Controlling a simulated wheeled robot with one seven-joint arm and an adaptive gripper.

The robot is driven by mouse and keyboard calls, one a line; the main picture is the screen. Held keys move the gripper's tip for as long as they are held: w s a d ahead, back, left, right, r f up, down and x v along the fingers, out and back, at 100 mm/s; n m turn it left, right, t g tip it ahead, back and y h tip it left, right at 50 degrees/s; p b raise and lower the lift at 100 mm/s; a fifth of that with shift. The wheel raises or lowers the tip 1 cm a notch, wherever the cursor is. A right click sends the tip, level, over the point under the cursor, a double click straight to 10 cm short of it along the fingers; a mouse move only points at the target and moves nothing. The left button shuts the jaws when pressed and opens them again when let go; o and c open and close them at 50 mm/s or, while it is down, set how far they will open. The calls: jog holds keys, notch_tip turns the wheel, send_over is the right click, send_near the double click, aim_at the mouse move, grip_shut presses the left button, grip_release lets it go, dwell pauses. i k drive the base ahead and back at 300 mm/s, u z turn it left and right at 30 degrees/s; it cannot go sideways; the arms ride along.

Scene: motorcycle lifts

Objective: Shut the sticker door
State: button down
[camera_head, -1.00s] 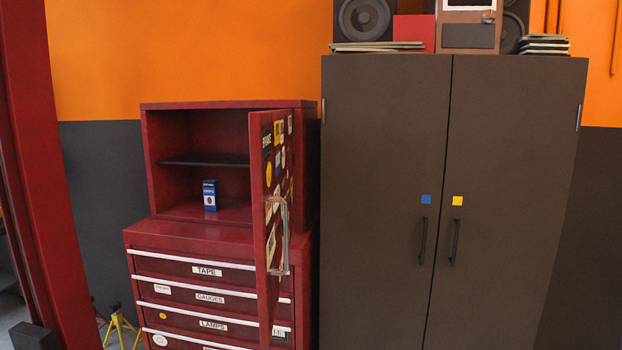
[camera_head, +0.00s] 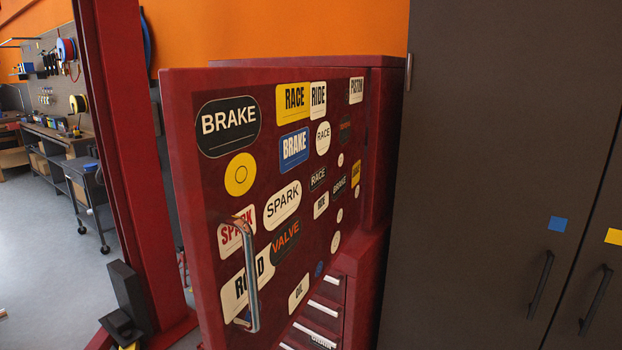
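The sticker door (camera_head: 330,228) is a red cabinet door covered in stickers such as BRAKE, RACE and SPARK. It stands open, swung out toward me on the right side of the red cabinet (camera_head: 385,150), and fills the middle of the view. Its chrome bar handle (camera_head: 252,280) is near the free edge at the lower left. The door hides the cabinet's opening and its inside. My gripper is not in view.
Red labelled drawers (camera_head: 325,310) show below the door. A tall dark cabinet (camera_head: 480,150) stands close on the right. A red post (camera_head: 125,150) stands at the left, with open floor (camera_head: 50,270) and a workbench (camera_head: 60,135) beyond.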

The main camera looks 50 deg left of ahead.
aim_at(267, 162)
jog(key=u, duration=1.45)
